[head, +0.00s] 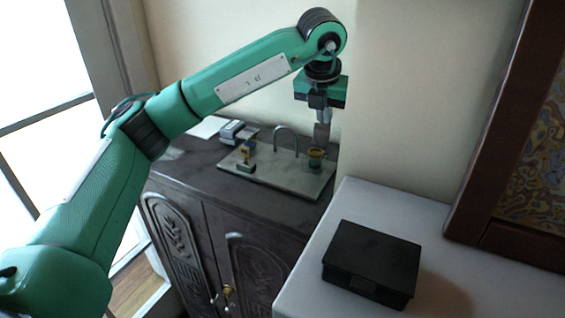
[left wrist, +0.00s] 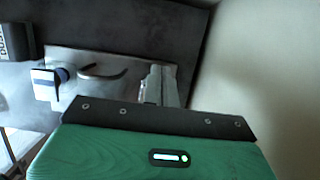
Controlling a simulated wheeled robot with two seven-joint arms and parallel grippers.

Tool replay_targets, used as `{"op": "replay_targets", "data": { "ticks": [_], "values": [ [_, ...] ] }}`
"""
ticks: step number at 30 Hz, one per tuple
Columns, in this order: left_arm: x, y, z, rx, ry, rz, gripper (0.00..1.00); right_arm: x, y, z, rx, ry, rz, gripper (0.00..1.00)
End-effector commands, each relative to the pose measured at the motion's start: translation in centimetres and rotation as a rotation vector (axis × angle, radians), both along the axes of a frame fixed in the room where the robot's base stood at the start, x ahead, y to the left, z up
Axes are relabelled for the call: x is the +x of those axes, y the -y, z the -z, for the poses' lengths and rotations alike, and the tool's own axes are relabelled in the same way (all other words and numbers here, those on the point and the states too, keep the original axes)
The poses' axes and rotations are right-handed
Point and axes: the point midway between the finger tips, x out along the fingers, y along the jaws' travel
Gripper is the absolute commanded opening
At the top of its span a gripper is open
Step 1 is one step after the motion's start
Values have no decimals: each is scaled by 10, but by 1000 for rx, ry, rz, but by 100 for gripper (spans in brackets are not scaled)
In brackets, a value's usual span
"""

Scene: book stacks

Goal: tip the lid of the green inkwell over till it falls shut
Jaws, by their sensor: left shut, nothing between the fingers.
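The green inkwell (head: 316,158) is a small green and brass-coloured pot at the right end of a grey metal plate (head: 262,176) on the dark cabinet. My left gripper (head: 322,138) points straight down, just above or at the back of the inkwell. Its fingers are together with nothing between them. I cannot tell whether they touch the lid, and the lid's angle is too small to make out. In the left wrist view the fingers (left wrist: 160,84) show over the plate (left wrist: 75,58), and I cannot make out the inkwell there. My right gripper is in neither view.
A metal arch (head: 286,138) stands on the plate left of the gripper. A small brass-and-dark item (head: 246,163) stands at the plate's left. A grey device (head: 233,131) lies behind it. A black box (head: 372,262) sits on the white surface at front right. A wall is close behind.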

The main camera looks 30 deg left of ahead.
Motion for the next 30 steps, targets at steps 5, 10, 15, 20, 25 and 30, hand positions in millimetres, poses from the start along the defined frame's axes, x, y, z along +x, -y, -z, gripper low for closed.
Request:
{"op": "replay_targets", "data": {
  "ticks": [5, 10, 15, 20, 25, 30],
  "values": [
    [-9, -1, 1, 1, 1, 1, 0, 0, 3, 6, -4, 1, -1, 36],
    [-18, -1, 0, 1, 0, 1, 0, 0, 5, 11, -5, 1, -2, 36],
    [-26, -1, -1, 2, 0, 2, 0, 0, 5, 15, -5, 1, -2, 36],
    [-34, -1, -3, 0, 1, 1, 0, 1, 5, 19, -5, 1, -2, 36],
    [-43, -2, -4, 2, 0, 2, 0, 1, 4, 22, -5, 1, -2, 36],
    [-51, -2, -5, 1, 1, 1, 0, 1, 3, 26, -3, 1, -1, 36]
  ]
}}
